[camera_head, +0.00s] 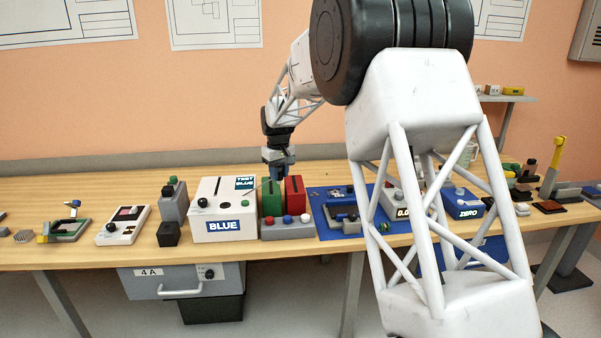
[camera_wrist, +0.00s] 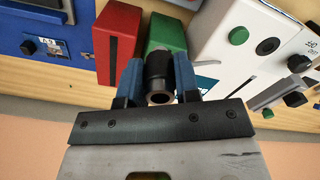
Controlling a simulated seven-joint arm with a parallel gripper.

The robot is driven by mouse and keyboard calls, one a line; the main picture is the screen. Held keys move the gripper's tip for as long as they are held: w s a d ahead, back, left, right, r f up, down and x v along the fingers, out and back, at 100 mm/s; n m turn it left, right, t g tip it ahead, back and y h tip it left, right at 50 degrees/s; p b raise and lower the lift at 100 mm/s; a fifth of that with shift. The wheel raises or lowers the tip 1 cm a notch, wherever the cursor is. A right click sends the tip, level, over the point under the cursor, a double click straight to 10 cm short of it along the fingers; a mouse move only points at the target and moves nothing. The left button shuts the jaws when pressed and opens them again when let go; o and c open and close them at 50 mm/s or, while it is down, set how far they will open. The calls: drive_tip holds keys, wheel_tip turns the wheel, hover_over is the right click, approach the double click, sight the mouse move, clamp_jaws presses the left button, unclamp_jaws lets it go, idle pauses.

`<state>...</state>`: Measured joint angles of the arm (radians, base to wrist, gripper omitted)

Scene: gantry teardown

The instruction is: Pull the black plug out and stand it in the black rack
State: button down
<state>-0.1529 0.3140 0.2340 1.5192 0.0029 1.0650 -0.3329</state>
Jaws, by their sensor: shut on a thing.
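My gripper (camera_head: 279,163) is over the middle of the bench, just above and behind the green and red blocks. In the wrist view its two blue fingers (camera_wrist: 159,80) are shut on a dark, round, hollow-ended piece, the black plug (camera_wrist: 158,66). Its far end lies against the view of the green block (camera_wrist: 168,33), and I cannot tell whether it touches anything there. In the head view the plug is hidden by the fingers. I cannot pick out the black rack with certainty.
A white box (camera_head: 223,210) labelled BLUE stands left of the green block. The red block (camera_head: 295,195) stands close on the right. A grey block (camera_head: 174,203) and a small black block (camera_head: 168,234) are farther left. A blue mat (camera_head: 322,211) with devices lies right.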

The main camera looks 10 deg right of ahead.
drive_tip(key=a+n, duration=0.2)
drive_tip(key=a, duration=0.5)
drive_tip(key=a+f+n, duration=0.1)
drive_tip(key=a+n, duration=0.2)
drive_tip(key=a, duration=0.4)
drive_tip(key=a+f+n, duration=0.1)
drive_tip(key=a+n, duration=0.2)
drive_tip(key=a, duration=0.5)
drive_tip(key=shift+w, duration=0.15)
drive_tip(key=s+a+f+n, duration=0.1)
drive_tip(key=s+a+n, duration=0.1)
drive_tip(key=a, duration=0.6)
drive_tip(key=s+a+f+n, duration=0.2)
drive_tip(key=a+n, duration=0.3)
drive_tip(key=a, duration=0.3)
drive_tip(key=shift+s+a, duration=0.15)
drive_tip(key=shift+a, duration=0.25)
drive_tip(key=shift+f, duration=0.1)
drive_tip(key=shift+f, duration=0.1)
hover_over(167, 227)
drive_tip(key=shift+f, duration=2.7)
drive_tip(key=shift+f, duration=0.95)
drive_tip(key=shift+f, duration=0.15)
drive_tip(key=c, duration=0.8)
unclamp_jaws()
drive_tip(key=shift+o, duration=0.2)
